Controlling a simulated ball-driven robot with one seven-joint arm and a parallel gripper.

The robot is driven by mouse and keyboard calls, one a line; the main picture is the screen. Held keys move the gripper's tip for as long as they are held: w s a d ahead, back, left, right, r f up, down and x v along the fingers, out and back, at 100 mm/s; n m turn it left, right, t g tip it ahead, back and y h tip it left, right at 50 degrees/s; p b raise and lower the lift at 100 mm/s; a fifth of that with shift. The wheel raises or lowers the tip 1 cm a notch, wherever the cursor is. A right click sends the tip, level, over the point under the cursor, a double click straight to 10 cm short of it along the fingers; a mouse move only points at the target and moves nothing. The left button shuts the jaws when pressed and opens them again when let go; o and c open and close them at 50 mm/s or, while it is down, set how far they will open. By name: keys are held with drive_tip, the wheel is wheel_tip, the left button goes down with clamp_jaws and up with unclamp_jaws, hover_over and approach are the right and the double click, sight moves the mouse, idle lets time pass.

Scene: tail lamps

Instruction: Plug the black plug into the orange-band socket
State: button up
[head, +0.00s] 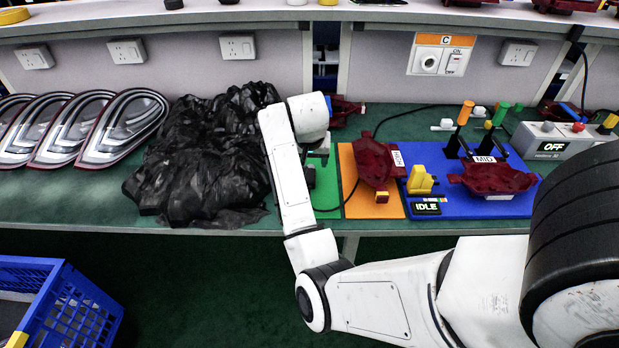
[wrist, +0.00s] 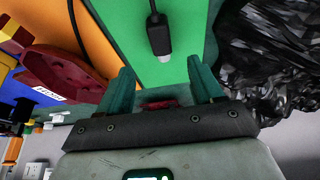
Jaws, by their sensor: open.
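The black plug (wrist: 158,36) lies on the green board (wrist: 185,15) in the wrist view, its pale tip facing my gripper and its cable running up out of frame. My gripper (wrist: 160,66) is open and empty; its two green fingers are spread either side of the line of the plug's tip. In the head view my gripper (head: 318,156) is over the green board (head: 325,188), and the plug cannot be made out there. The orange-band socket (head: 430,62), marked C, is on the back panel at upper right, beside a switch reading ON.
A crumpled black bag (head: 205,150) lies just left of my gripper. To the right are a dark red lamp part (head: 372,160) on an orange board (head: 355,200) and another (head: 490,178) on a blue board. Tail lamps (head: 122,125) lie far left.

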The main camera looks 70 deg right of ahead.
drive_tip(key=x, duration=1)
drive_tip(key=shift+f, duration=0.15)
drive_tip(key=shift+c, duration=0.4)
drive_tip(key=c, duration=1)
